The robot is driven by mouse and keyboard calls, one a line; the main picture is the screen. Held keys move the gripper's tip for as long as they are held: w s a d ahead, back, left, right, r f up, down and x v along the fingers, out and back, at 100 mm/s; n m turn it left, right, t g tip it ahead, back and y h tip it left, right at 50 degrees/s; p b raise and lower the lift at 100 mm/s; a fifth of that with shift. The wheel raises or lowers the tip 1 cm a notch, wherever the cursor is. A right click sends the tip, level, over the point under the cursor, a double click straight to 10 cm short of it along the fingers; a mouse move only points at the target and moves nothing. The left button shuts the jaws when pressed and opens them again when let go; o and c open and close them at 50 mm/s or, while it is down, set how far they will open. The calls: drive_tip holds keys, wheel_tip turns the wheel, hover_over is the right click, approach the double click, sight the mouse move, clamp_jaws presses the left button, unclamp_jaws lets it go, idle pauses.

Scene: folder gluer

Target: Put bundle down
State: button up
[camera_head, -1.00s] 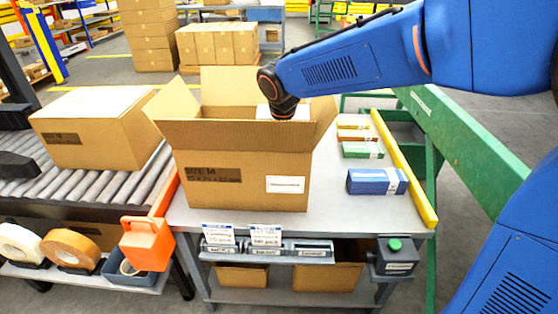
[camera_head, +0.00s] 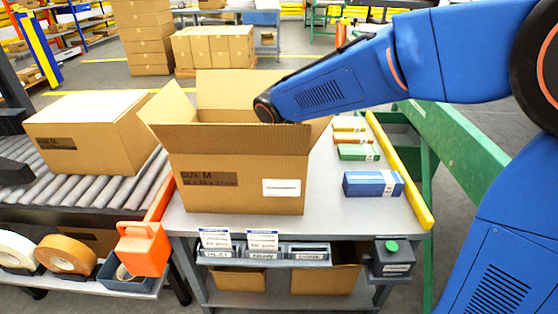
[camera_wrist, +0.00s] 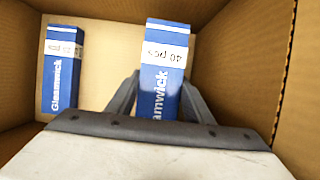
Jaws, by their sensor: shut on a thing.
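My gripper (camera_wrist: 158,98) is inside the open carton (camera_head: 235,180), shut on a blue bundle (camera_wrist: 163,60) with a white band. The wrist view shows the held bundle between the two fingers, its far end pointing away. I cannot tell whether it touches the carton floor. A second blue bundle (camera_wrist: 62,75) lies on the carton floor at the left, apart from the held one. In the head view the carton's front wall hides my gripper and both of these bundles.
The carton stands on a grey table (camera_head: 340,218) with its flaps up. A blue bundle (camera_head: 373,184), a green one (camera_head: 358,153) and others lie to its right, beside a yellow rail (camera_head: 400,172). A closed box (camera_head: 90,130) sits on the roller conveyor at left.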

drive_tip(key=shift+f, duration=0.35)
drive_tip(key=o, duration=1.2)
drive_tip(key=v, duration=1.3)
drive_tip(key=shift+w+r, duration=0.15)
